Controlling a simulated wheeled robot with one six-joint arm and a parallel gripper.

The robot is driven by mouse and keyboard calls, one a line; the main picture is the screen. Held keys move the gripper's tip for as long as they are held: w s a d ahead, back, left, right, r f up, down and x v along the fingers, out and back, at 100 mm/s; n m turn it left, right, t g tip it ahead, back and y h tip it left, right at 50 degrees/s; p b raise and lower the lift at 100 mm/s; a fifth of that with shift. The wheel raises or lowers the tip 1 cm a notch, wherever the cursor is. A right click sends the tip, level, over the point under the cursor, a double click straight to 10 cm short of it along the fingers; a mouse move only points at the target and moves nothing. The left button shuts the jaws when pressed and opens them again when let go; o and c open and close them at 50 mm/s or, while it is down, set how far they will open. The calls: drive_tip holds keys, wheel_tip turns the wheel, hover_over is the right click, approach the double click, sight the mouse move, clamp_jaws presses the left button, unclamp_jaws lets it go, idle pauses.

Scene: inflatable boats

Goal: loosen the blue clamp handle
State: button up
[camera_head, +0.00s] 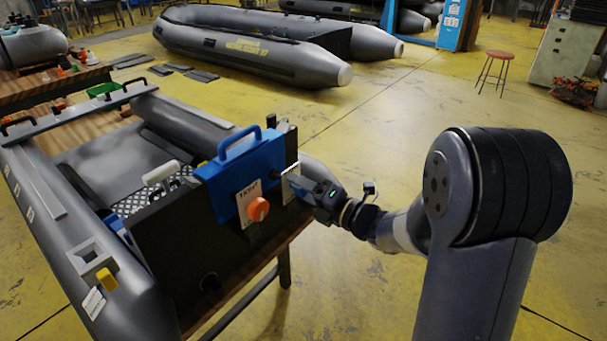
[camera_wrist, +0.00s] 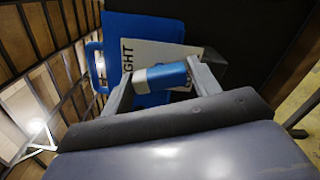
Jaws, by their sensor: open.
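The blue clamp handle (camera_wrist: 168,75) is a short blue bar with a pale end. In the wrist view it lies between the two fingers of my gripper (camera_wrist: 160,78), in front of a white label. In the head view my gripper (camera_head: 292,180) is at the right side of the blue clamp bracket (camera_head: 240,172), which sits over the dark transom board. My gripper is open around the handle; I cannot tell whether either finger touches it. The bracket carries an orange knob (camera_head: 258,209) and a white label with "TIGHT" on it.
The grey inflatable boat (camera_head: 120,265) holding the transom rests on a wooden table. A yellow block (camera_head: 107,279) is on its near tube. Another grey boat (camera_head: 250,45) lies behind on the yellow floor. A red stool (camera_head: 498,55) stands back right.

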drive_tip(key=m+p, duration=0.8)
drive_tip(key=m, duration=1)
drive_tip(key=shift+m, duration=0.4)
clamp_jaws()
idle(0.8)
